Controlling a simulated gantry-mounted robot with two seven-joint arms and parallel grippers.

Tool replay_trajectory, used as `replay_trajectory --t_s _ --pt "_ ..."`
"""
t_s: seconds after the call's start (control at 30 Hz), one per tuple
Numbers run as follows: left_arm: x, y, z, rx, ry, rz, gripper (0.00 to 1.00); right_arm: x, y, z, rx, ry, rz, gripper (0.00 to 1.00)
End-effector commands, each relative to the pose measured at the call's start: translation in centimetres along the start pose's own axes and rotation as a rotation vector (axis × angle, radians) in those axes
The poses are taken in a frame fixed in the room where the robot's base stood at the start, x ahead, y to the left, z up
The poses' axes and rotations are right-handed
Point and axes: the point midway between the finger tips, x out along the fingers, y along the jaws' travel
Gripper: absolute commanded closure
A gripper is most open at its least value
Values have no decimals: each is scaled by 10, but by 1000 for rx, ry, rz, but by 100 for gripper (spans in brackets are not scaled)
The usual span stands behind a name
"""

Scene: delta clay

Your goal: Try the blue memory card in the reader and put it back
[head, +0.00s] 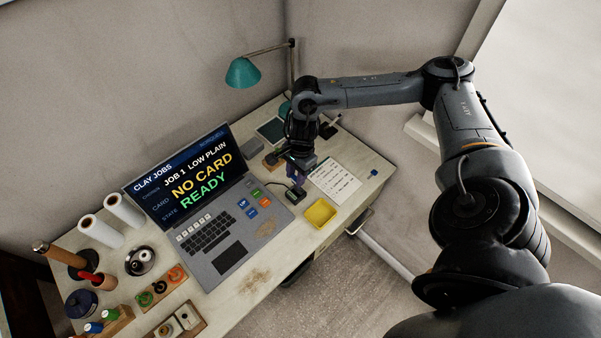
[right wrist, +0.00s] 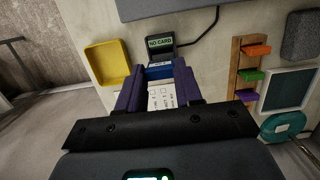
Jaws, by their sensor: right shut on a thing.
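My right gripper (right wrist: 158,76) has purple fingers and is shut on the blue card (right wrist: 158,71), which shows as a blue band between the fingertips. The black card reader (right wrist: 160,52) is just beyond the card in the right wrist view; its small screen reads NO CARD. In the head view my right gripper (head: 296,176) is just above the reader (head: 296,195). Whether the card touches the reader is hard to tell. The wooden card rack (right wrist: 243,72) holds orange, green and purple cards. My left gripper is not in view.
The laptop (head: 224,240) shows NO CARD and READY. A yellow tray (head: 320,213) lies beside the reader, and a printed sheet (head: 340,184) lies behind it. A teal lamp (head: 243,72) stands at the back. Rolls, pots and tools fill the left end.

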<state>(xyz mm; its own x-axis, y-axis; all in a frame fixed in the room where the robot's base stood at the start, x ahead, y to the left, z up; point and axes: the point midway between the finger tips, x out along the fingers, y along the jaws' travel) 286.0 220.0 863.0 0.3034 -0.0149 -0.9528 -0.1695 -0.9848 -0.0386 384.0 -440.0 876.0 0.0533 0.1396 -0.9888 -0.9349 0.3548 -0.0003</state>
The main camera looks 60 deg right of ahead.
Motion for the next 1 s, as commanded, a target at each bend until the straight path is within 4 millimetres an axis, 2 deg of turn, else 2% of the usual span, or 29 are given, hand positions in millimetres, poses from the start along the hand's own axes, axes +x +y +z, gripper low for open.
replay_trajectory --t_s 0.17,0.6,1.0 --pt "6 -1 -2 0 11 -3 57 9 0 -1 1 0 0 93" --pt "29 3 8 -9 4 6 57 39 0 -6 2 0 0 93" --pt "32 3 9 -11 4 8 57 43 -1 -6 2 -1 -1 93"
